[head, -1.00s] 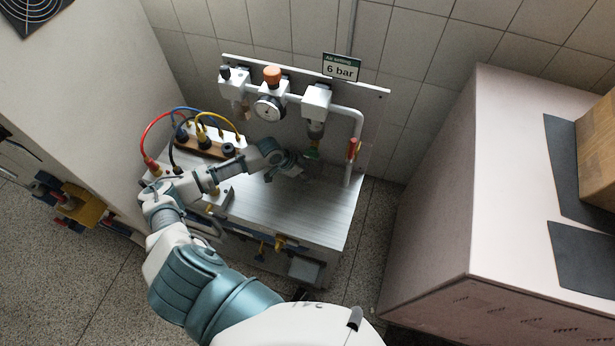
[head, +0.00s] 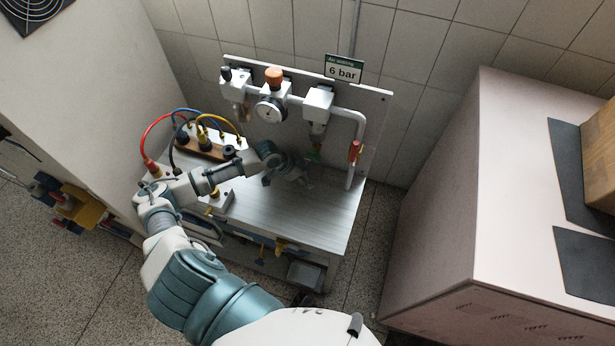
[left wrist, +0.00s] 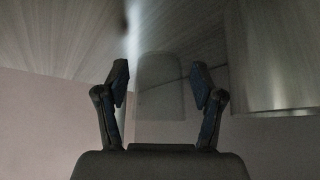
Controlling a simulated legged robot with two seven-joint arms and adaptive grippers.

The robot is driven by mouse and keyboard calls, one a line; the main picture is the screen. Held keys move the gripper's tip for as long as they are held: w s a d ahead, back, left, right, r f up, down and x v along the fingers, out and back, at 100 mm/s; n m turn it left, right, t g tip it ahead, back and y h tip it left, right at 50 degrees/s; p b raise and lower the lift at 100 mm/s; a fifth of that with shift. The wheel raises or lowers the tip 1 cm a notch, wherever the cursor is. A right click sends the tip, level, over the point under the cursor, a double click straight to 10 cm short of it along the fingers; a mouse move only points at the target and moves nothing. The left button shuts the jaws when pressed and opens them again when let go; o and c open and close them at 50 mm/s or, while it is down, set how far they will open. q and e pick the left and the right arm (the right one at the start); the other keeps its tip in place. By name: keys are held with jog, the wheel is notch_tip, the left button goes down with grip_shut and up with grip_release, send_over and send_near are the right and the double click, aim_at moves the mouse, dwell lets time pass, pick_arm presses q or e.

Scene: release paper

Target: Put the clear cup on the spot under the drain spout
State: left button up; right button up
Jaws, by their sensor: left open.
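My left gripper (head: 297,178) is over the metal bench top, in front of and below the drain spout (head: 314,156), which has a green tip. In the left wrist view the gripper (left wrist: 160,78) is open, one finger on each side. A faint see-through shape, which looks like the clear cup (left wrist: 160,92), stands between the fingers, with a small gap on both sides. In the head view I cannot make out the cup near the gripper. The spot under the spout is hard to tell there. My right gripper is not in view.
The bench top (head: 300,222) is clear at front right. A pipe with a red handle (head: 355,151) comes down right of the spout. A gauge (head: 271,109) hangs on the back panel. Coloured hoses (head: 165,128) rise at the left. A large pale cabinet (head: 430,200) stands to the right.

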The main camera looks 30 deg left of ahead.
pick_arm(q)
jog(key=p+v, duration=0.1)
jog(key=v, duration=0.9)
jog(key=shift+r, duration=0.3)
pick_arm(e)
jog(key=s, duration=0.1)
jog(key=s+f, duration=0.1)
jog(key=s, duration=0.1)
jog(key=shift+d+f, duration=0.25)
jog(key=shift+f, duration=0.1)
pick_arm(q)
jog(key=shift+s+a, duration=0.1)
jog(key=shift+s, duration=0.05)
